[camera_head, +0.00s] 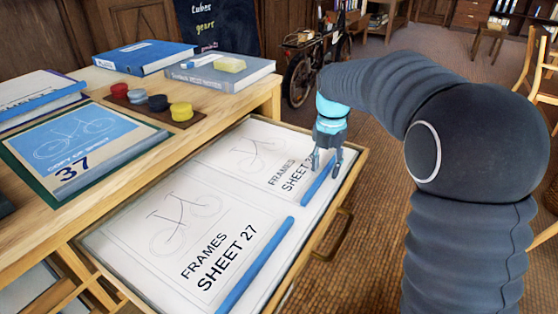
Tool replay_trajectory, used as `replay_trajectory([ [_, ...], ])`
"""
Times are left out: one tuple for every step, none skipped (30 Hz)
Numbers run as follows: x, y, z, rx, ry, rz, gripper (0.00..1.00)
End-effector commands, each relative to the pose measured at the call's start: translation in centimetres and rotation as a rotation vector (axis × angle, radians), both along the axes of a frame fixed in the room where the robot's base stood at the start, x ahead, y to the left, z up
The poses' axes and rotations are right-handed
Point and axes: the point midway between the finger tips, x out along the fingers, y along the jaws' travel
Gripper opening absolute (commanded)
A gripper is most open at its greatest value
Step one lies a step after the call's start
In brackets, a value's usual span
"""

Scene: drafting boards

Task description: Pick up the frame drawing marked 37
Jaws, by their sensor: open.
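A drawing headed FRAMES SHEET (230,155) lies in the far half of the open drawer. Its number starts with 3, and my gripper hides the rest. A blue strip (318,183) lies along its right edge. My gripper (325,166) is open, pointing down at the upper part of this strip, with fingers apart. I cannot tell whether they touch it. A second drawing, marked FRAMES SHEET 27 (160,235), lies in the near half with its own blue strip (256,265). A blue bicycle print marked 37 (110,140) lies on the wooden top at left.
The drawer (345,185) stands pulled out below the wooden top (130,195). Books (145,57), a grey book with a sponge (228,66) and a tray of coloured pots (180,112) lie on top. A bicycle (300,75) stands behind; chairs are at right.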

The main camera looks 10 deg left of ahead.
Motion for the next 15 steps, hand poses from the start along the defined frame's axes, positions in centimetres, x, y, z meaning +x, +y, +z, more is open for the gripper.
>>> replay_trajectory([
  [-0.02, 0.01, -0.47, 0.000, 0.000, 0.000, 0.45],
  [-0.02, 0.00, -0.64, 0.000, 0.000, 0.000, 0.45],
  [-0.03, 0.00, -0.79, 0.000, 0.001, 0.000, 0.45],
  [-0.03, 0.00, -0.86, 0.000, 0.000, 0.000, 0.45],
  [-0.03, 0.00, -0.88, 0.000, 0.000, 0.000, 0.45],
  [-0.02, 0.00, -0.88, 0.000, 0.000, 0.000, 0.45],
  [-0.02, 0.01, -0.87, 0.000, 0.000, 0.000, 0.45],
  [-0.02, 0.01, -0.86, 0.000, 0.000, 0.000, 0.45],
  [-0.02, 0.00, -0.85, 0.000, 0.000, 0.000, 0.45],
  [-0.02, 0.01, -0.85, 0.000, 0.000, 0.000, 0.45],
  [-0.02, 0.01, -0.84, 0.000, 0.000, 0.000, 0.40],
  [-0.02, 0.01, -0.84, 0.000, 0.000, 0.000, 0.30],
  [-0.02, 0.01, -0.84, 0.000, 0.000, 0.000, 0.22],
  [-0.02, 0.01, -0.83, 0.000, 0.000, 0.000, 0.15],
  [-0.01, 0.00, -0.83, 0.000, 0.000, 0.000, 0.05],
])
